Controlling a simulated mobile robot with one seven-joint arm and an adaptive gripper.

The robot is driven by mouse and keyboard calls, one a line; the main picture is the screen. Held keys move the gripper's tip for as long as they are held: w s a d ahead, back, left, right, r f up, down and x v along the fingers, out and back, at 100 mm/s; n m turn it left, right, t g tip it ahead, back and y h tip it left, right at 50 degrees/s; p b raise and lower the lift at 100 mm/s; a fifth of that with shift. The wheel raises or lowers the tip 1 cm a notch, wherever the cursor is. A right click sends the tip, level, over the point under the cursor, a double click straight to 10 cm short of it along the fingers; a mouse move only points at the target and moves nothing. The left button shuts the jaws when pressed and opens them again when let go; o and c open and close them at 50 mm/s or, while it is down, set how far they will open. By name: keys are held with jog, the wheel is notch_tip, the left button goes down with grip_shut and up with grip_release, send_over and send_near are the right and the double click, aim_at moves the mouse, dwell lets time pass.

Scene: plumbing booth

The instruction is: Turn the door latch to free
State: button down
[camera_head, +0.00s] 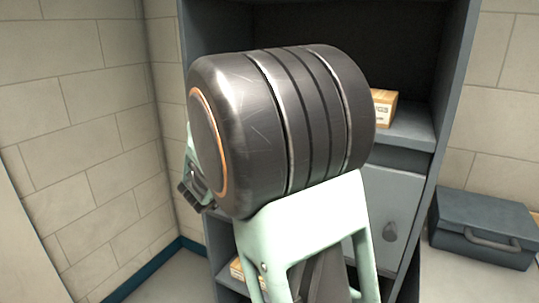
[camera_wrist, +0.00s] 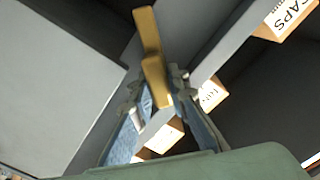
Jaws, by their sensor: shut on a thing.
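In the wrist view a brass-yellow door latch (camera_wrist: 149,40) stands at the edge of a plain grey panel, perhaps the door (camera_wrist: 50,75). My gripper (camera_wrist: 160,93) is shut on the latch's lower end, with one blue-padded finger on each side of it. The latch's upper end sticks out above the fingertips, slightly tilted in the picture. In the head view my arm's dark, thick joint hides the latch and the fingertips.
A grey cabinet (camera_head: 450,70) with open shelves stands behind my arm. Its lower grey door (camera_head: 390,195) carries a dark teardrop-shaped knob (camera_head: 390,231). A small carton (camera_head: 383,108) sits on a shelf. A blue-grey case (camera_head: 485,228) lies at right. A brick wall is at left.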

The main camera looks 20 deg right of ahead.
jog(key=m+b, duration=0.2)
jog(key=b, duration=0.1)
jog(key=f+m+b, duration=0.1)
jog(key=m+b, duration=0.2)
jog(key=b, duration=0.1)
jog(key=shift+s+m, duration=0.1)
jog(key=shift+m, duration=0.2)
jog(key=m+b, duration=0.2)
jog(key=b, duration=0.1)
jog(key=shift+r+m+b, duration=0.15)
jog(key=shift+m+b, duration=1)
jog(key=shift+m, duration=0.05)
jog(key=c, duration=1.8)
grip_release()
jog(key=shift+c, duration=0.2)
jog(key=shift+r, duration=0.1)
jog(key=v, duration=0.7)
jog(key=shift+s+a, duration=0.15)
jog(key=shift+a, duration=0.05)
